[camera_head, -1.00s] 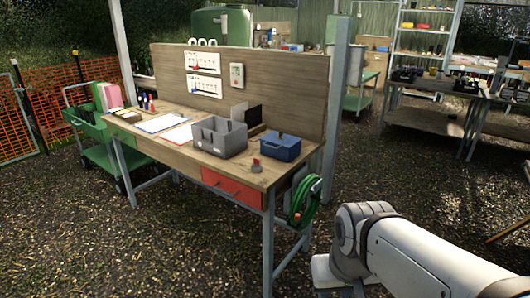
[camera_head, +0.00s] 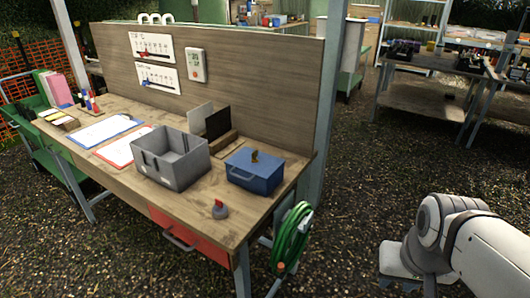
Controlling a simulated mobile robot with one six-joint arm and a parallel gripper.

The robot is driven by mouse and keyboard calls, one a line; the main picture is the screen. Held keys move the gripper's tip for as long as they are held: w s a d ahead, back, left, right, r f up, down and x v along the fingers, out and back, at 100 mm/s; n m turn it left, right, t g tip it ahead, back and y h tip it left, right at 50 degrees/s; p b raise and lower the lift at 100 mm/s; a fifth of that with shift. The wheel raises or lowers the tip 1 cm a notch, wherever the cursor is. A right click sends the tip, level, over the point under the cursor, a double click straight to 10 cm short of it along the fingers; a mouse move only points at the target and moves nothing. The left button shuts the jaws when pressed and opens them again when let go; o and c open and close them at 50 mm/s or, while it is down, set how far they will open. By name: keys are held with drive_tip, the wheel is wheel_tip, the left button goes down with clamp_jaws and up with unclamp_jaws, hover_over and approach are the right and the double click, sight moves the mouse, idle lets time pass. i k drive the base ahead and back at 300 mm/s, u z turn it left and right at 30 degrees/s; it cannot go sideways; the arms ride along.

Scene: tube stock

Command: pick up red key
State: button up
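I cannot make out a clear key shape. A small red mark (camera_head: 145,51) shows on the upper white panel (camera_head: 155,46) on the wooden backboard; it is too small to tell whether it is a hanging key. A small object with a red top and grey base (camera_head: 219,209) stands on the workbench (camera_head: 195,220) near its front right edge, above the red drawer. My white and grey arm enters at the lower right, away from the bench. No gripper fingers can be made out.
A grey open bin (camera_head: 172,168) and a blue lidded box (camera_head: 254,172) stand on the bench. Clipboards lie to their left. A green hose reel (camera_head: 292,238) hangs at the bench's right end, beside a grey post (camera_head: 333,95). Gravel ground is open to the right.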

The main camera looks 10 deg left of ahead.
sight(220, 203)
drive_tip(key=u, duration=0.5)
drive_tip(key=i, duration=0.95)
drive_tip(key=u, duration=0.8)
